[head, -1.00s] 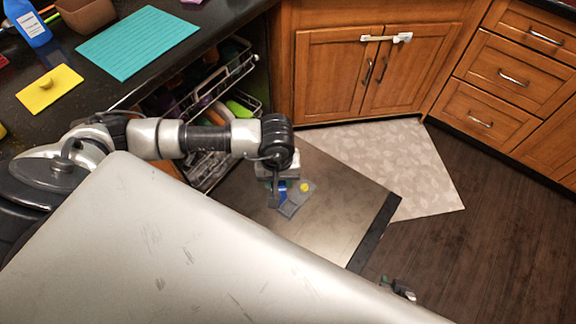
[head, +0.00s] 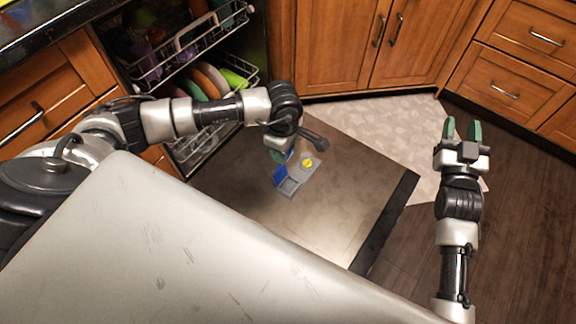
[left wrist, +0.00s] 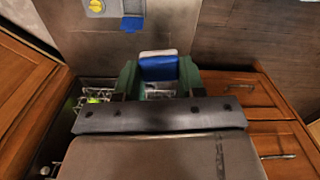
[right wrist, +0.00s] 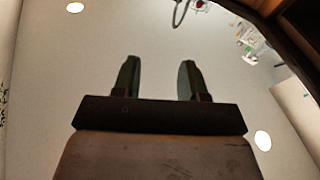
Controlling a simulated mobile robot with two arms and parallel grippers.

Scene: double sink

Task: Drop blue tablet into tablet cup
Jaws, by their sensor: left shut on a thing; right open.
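The blue tablet (left wrist: 158,67), blue with a white edge, is held between the green fingers of my left gripper (left wrist: 158,80). In the head view my left gripper (head: 281,153) is above the open dishwasher door. The tablet cup (head: 290,186) is a grey recess in the dispenser on that door, with its blue lid (head: 280,175) standing open and a yellow knob (head: 308,163) beside it. The left wrist view shows the blue lid (left wrist: 132,24) beyond the tablet, apart from it. My right gripper (head: 463,131) is open and empty, raised at the right.
The lowered dishwasher door (head: 330,215) has clear metal around the dispenser. Racks (head: 205,75) with plates and other dishes stand behind my left arm. A patterned mat (head: 400,125) and wooden cabinets (head: 345,45) lie beyond. The right wrist view shows mostly ceiling.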

